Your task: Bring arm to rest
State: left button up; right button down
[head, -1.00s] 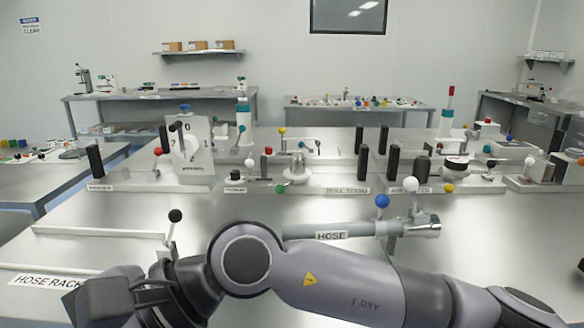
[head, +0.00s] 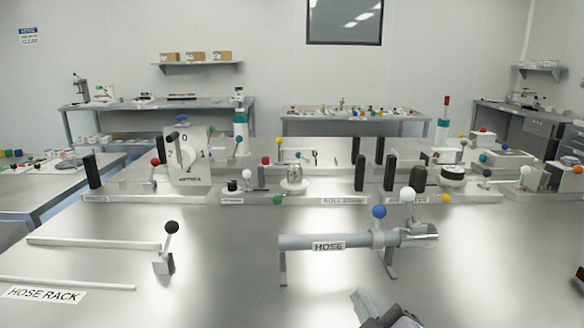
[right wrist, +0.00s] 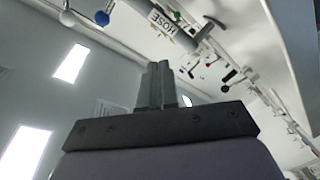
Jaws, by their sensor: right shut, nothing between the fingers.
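My right gripper (head: 372,308) shows at the bottom edge of the head view, right of centre, with only its tip in the picture. In the right wrist view its two fingers (right wrist: 156,86) are pressed together with nothing between them. It is low and in front of the grey hose (head: 325,241), apart from it. The rest of my right arm is out of the head view. My left gripper is not in view.
The hose sits on a stand on the steel table (head: 215,290), with blue and white ball levers above it. A black-knobbed lever (head: 171,228) and the hose rack rails (head: 95,243) are at left. Machine units line the back. The table's front is largely clear.

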jog(key=s+d+f+m+g+h, duration=0.1)
jog(key=s+d+f+m+g, duration=0.3)
jog(key=f, duration=0.3)
jog(key=s+d+f+m+g+h, duration=0.1)
jog(key=s+d+f+m+g, duration=0.15)
jog(key=s+d+f, duration=0.35)
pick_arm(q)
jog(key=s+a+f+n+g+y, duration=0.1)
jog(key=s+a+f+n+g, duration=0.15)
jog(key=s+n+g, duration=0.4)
pick_arm(e)
jog(key=s+d+f+m+g, duration=0.25)
jog(key=s+f+g, duration=0.5)
jog(key=s, duration=0.65)
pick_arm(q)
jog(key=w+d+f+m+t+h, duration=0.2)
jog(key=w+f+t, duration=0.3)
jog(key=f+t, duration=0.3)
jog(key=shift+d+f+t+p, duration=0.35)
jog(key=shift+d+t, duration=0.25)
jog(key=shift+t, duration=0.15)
pick_arm(e)
jog(key=w+a+f+t+y, duration=0.1)
jog(key=w+a+f+t, duration=0.2)
jog(key=w+f+t, duration=0.4)
notch_tip(320, 180, down, 2)
jog(key=shift+f, duration=0.1)
